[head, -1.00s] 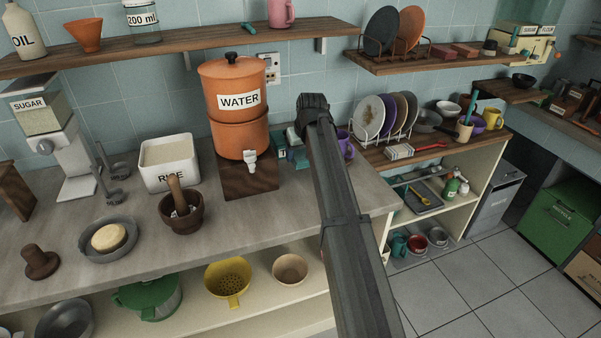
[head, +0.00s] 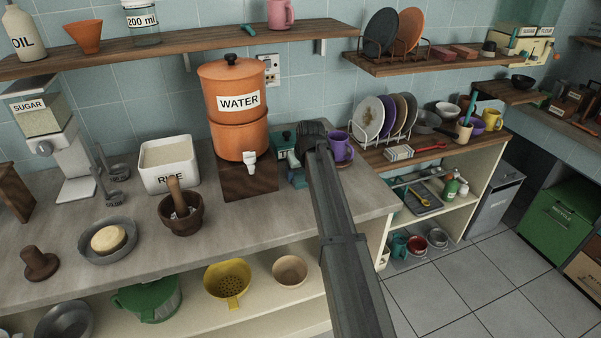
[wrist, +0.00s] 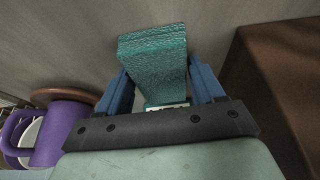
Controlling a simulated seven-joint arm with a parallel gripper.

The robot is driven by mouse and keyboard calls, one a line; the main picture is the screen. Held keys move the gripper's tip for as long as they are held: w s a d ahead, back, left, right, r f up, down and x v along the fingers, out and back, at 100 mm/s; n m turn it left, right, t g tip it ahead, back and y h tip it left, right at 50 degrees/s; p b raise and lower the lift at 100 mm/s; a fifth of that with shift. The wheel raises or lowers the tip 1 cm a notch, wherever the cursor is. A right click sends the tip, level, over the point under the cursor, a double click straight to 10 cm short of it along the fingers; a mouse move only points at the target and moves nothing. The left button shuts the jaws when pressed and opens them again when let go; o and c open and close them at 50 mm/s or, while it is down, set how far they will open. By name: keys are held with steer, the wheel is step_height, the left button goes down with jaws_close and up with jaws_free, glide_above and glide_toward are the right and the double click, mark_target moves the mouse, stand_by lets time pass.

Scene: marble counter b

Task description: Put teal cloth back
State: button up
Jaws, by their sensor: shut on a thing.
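The teal cloth (wrist: 155,62) shows in the wrist view as a thick, textured teal piece between the two blue fingers of my gripper (wrist: 158,85). The fingers are shut on it from either side. A small pale strip with dark marks shows at its near end. In the head view my dark arm covers most of the gripper (head: 300,172), which is low over the counter between the water dispenser and the purple mug. Whether the cloth touches the counter is unclear.
The orange water dispenser (head: 236,110) stands on a brown wooden base (head: 248,182) left of my gripper. A purple mug (head: 341,147) is close on the right, on a brown coaster (wrist: 66,96). A rack of plates (head: 384,120) stands farther right.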

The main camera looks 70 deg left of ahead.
steer(key=o, duration=1.1)
steer(key=shift+r, duration=0.1)
steer(key=v, duration=1.2)
